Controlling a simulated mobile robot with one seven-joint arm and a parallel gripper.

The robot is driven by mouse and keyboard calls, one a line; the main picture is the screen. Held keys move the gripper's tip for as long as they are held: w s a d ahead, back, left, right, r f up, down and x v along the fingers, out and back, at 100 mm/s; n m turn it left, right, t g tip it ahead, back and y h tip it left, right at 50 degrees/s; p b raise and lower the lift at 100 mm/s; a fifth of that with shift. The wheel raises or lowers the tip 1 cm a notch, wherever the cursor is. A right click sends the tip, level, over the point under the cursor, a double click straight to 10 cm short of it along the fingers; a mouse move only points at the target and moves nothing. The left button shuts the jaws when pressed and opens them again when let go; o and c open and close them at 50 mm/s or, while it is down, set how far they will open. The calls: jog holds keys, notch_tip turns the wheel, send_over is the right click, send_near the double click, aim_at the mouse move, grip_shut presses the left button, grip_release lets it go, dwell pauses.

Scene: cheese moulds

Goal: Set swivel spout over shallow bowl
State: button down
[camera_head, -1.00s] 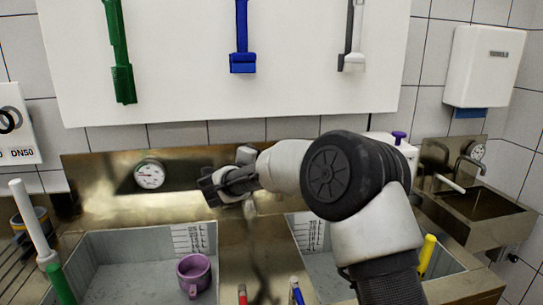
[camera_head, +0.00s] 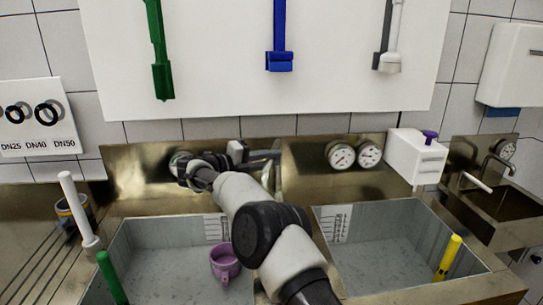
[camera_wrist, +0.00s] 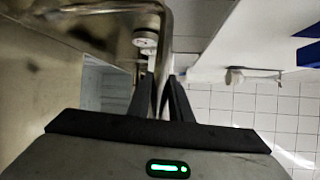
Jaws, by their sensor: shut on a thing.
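My gripper (camera_head: 186,168) is in front of the steel back panel, above the rear of the left basin. In the wrist view its fingers (camera_wrist: 160,98) are closed around a thin metal pipe, the swivel spout (camera_wrist: 166,40). In the head view my gripper and arm hide most of the spout; a grey block (camera_head: 237,150) shows behind, at its likely pivot. Two basins are set in the counter: the left basin (camera_head: 150,245) and the right basin (camera_head: 390,250). I cannot tell which is the shallow bowl. The spout's outlet is hidden.
A purple mug (camera_head: 225,263) stands in the left basin. A white pipe (camera_head: 78,210) and a green handle (camera_head: 110,275) are at its left; a yellow handle (camera_head: 448,258) is in the right basin. Two gauges (camera_head: 355,155) and a white box (camera_head: 415,157) are at the back right.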

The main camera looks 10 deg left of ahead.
jog(key=shift+a, duration=0.4)
jog(key=shift+w+r, duration=0.1)
jog(key=c, duration=1.6)
grip_release()
